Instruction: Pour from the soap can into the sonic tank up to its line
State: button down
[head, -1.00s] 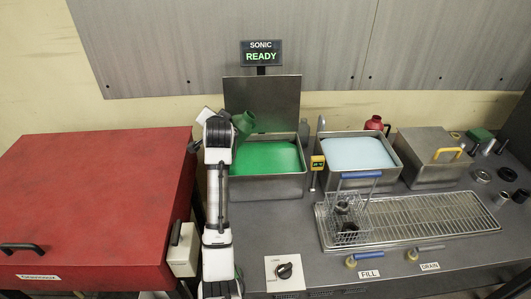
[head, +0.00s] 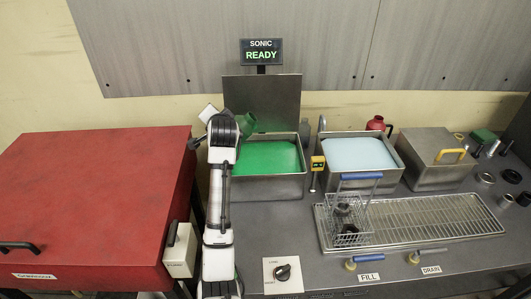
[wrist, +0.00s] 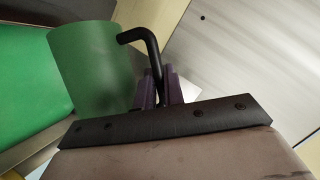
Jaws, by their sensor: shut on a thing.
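The green soap can (head: 248,123) is tilted above the back left corner of the sonic tank, partly hidden behind my arm. In the wrist view, the soap can (wrist: 92,65) shows at upper left with a bent black handle (wrist: 150,52). My gripper (wrist: 162,88) is shut on this handle with its purple fingers. The sonic tank (head: 268,187) is a steel box with its lid raised, holding green liquid. I cannot make out a pouring stream or the tank's line. The sonic display (head: 262,52) reads READY.
A second tank (head: 365,182) of pale blue liquid stands to the right, then a lidded steel box (head: 430,178). A wire basket (head: 349,213) sits on the drain rack (head: 440,222). A large red cabinet (head: 90,205) is at left. A knob (head: 283,272) is in front.

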jog(key=shift+d+r+m+y, duration=0.1)
jog(key=shift+r+m+y, duration=0.4)
jog(key=shift+r, duration=0.45)
dwell(0.3)
jog(key=shift+d+f+m+y+b, duration=0.3)
jog(key=shift+f+m+b, duration=0.35)
jog(key=shift+b, duration=0.8)
